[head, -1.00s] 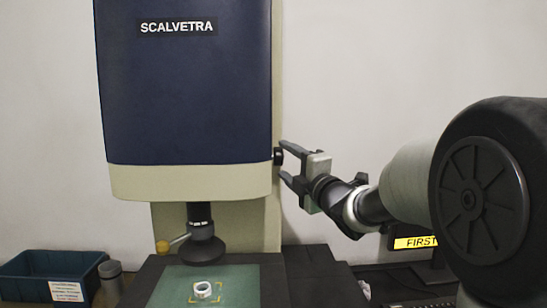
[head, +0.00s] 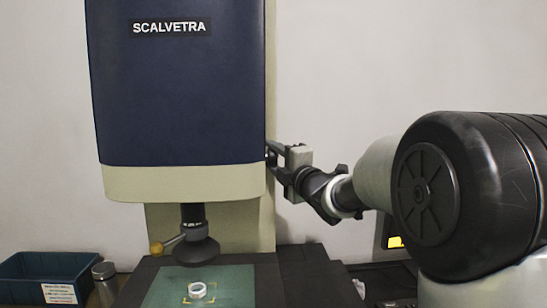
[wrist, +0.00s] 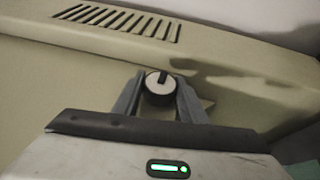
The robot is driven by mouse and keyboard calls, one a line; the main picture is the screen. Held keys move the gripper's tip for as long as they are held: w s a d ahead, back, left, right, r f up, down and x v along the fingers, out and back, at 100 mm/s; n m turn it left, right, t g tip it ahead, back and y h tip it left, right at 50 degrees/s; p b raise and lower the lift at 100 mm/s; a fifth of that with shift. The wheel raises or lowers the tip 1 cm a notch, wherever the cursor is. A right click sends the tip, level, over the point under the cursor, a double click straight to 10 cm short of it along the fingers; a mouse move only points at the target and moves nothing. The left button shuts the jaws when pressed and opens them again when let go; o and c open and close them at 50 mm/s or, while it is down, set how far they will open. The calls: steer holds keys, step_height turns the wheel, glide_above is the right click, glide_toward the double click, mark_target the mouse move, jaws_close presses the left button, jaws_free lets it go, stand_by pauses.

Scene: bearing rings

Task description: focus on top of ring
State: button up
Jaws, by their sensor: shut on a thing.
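A light metal ring (head: 198,290) lies flat inside the yellow corner marks on the green stage (head: 242,286), under the dark lens head (head: 196,250) of the SCALVETRA machine (head: 180,90). My gripper (head: 271,157) is at the right side of the machine's housing. In the wrist view, my gripper (wrist: 160,80) has its two fingers on either side of a round knob (wrist: 159,98) with a dark slot and a pale rim, and is shut on it. In the head view the knob is hidden by the fingers and housing.
A blue bin (head: 40,280) with a label and a grey cylinder (head: 104,278) stand at the lower left. Vent slots (wrist: 120,20) show on the housing.

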steer(key=shift+r+g+p, duration=0.3)
steer(key=shift+r+p, duration=0.05)
steer(key=shift+p, duration=0.25)
steer(key=shift+f+m+g+h+p, duration=0.3)
steer(key=shift+f+g+p, duration=0.05)
steer(key=shift+g+p, duration=0.05)
steer(key=o, duration=1.1)
steer(key=shift+c, duration=0.2)
steer(key=v, duration=1.7)
steer(key=shift+s, duration=0.25)
steer(key=shift+d, duration=0.15)
